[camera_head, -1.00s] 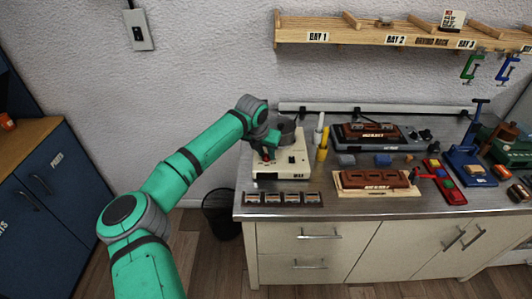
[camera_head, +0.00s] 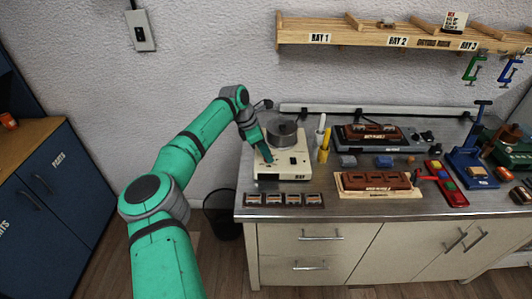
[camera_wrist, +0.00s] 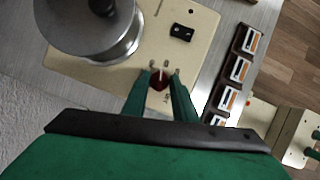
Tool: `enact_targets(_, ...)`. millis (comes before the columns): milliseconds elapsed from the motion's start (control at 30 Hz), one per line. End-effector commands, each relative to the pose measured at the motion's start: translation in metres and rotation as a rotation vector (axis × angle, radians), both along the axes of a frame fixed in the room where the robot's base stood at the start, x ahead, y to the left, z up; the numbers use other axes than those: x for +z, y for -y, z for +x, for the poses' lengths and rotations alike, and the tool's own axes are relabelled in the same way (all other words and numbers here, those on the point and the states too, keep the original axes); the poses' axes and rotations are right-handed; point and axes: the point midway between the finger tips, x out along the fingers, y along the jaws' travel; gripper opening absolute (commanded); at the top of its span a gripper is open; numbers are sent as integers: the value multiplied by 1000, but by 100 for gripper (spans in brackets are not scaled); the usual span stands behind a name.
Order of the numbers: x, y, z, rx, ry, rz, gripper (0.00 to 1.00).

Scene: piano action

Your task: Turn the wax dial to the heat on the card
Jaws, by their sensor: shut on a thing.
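The wax heater is a cream box (camera_head: 292,168) at the left end of the bench, with a round metal pot (camera_head: 281,132) on its top. It also fills the upper left of the wrist view (camera_wrist: 85,72). The wax dial (camera_wrist: 158,83) is a small dark red knob with a pale pointer line. My gripper (camera_wrist: 162,76) has one finger on each side of the dial and is shut on it. In the head view my gripper (camera_head: 268,160) hides the dial. The dial's markings are too small to read. A white card (camera_head: 455,21) stands on the wall shelf; its text is unreadable.
A dark switch (camera_wrist: 182,33) sits on the heater near the dial. A strip of several labelled tiles (camera_head: 284,199) lies along the bench's front edge. White and yellow sticks (camera_head: 323,146) stand right of the heater. A waste bin (camera_head: 222,214) is on the floor.

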Motion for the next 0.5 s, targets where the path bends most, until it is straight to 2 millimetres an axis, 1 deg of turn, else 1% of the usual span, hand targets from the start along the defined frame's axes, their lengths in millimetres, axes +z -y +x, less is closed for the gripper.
enact_targets(33, 1, -2, 3, -28, 5, 1, 3)
enact_targets(200, 1, -3, 3, -129, 5, 1, 3)
enact_targets(500, 1, -4, 3, -223, 3, 1, 3)
